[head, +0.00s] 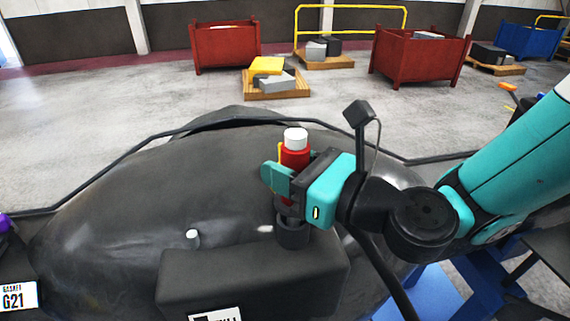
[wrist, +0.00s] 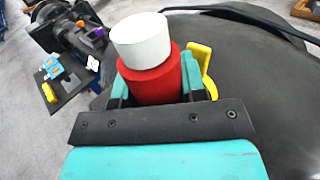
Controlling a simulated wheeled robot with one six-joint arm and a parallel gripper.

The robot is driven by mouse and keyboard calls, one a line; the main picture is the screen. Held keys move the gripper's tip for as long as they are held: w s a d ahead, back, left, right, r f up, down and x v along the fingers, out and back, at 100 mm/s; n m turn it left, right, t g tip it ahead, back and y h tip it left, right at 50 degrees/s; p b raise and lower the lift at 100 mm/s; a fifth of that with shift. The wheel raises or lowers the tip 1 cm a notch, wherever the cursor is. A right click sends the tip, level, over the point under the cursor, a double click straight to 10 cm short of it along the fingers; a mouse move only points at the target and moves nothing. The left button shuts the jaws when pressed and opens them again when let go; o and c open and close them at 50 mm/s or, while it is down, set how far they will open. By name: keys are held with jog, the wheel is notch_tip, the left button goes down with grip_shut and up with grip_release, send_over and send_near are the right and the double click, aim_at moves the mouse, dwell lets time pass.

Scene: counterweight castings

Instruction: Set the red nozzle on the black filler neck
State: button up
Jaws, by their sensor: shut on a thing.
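The red nozzle (head: 294,158) stands roughly upright, with a white top and a yellow lever at its side. It also fills the middle of the wrist view (wrist: 155,82). My gripper (head: 285,180) is shut on the nozzle's red body, its teal fingers on either side. The black filler neck (head: 292,236) rises from the large dark casting directly below the nozzle. The nozzle's dark lower end is at the neck's top; I cannot tell whether it touches or sits inside. The neck is hidden in the wrist view.
The large dark rounded casting (head: 120,215) fills the foreground, with a dark block (head: 235,275) at its front and a small white stub (head: 193,238). A black cable runs behind. A "GASKET G21" label (head: 17,297) is at the left edge. Red bins (head: 225,48) and loaded pallets stand far back.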

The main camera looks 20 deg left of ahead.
jog(key=shift+f+b, duration=1.2)
jog(key=shift+f, duration=0.25)
jog(key=o, duration=0.9)
jog(key=shift+w, duration=0.1)
jog(key=shift+d+f, duration=0.1)
jog(key=shift+d, duration=0.1)
jog(key=shift+s+b+v, duration=0.2)
jog(key=shift+b+v, duration=8.4)
jog(key=shift+b, duration=0.4)
